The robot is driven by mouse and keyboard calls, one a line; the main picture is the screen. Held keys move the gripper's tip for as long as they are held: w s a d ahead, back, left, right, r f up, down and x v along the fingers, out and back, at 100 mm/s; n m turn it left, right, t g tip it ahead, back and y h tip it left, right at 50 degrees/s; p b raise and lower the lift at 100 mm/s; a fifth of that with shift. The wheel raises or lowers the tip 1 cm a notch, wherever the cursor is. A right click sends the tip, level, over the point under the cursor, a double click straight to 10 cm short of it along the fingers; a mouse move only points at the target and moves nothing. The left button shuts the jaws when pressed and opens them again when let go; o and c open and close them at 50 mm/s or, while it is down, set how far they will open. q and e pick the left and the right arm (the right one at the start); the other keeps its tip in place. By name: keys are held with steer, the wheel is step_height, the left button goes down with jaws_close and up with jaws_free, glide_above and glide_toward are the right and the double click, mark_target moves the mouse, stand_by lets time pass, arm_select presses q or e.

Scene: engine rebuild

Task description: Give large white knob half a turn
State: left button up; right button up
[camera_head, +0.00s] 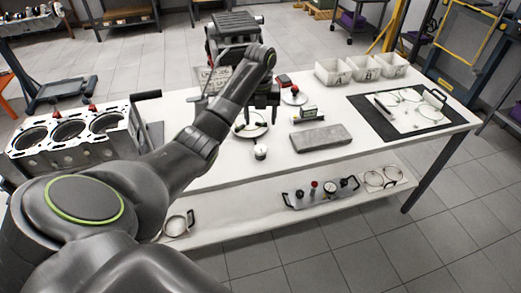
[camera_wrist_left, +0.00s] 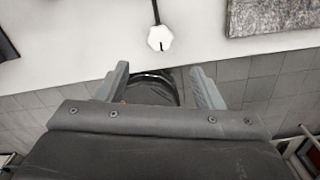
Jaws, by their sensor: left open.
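The large white knob (camera_head: 260,152) stands near the front edge of the white table, in front of a round plate. In the left wrist view the white knob (camera_wrist_left: 160,38) has a faceted outline, with a thin dark rod running from it toward the top of the picture. My left gripper (camera_head: 262,112) points down above the table, up and behind the knob in the head view. In the wrist view the left gripper (camera_wrist_left: 161,82) is open, its fingers apart and short of the knob, with nothing held. My right gripper is not in view.
A grey slab (camera_head: 321,137) lies right of the knob. The round plate (camera_head: 262,130) lies behind it, partly hidden by my arm. White bins (camera_head: 333,72) and a black mat (camera_head: 384,128) are farther right. An engine block (camera_head: 62,146) stands left. A lower shelf (camera_head: 250,213) holds parts.

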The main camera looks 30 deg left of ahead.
mark_target(261, 148)
arm_select(q)
step_height(261, 148, down, 12)
steer(key=shift+f+p, duration=0.1)
steer(key=shift+p, duration=0.65)
steer(key=c, duration=1)
steer(key=shift+n, duration=0.3)
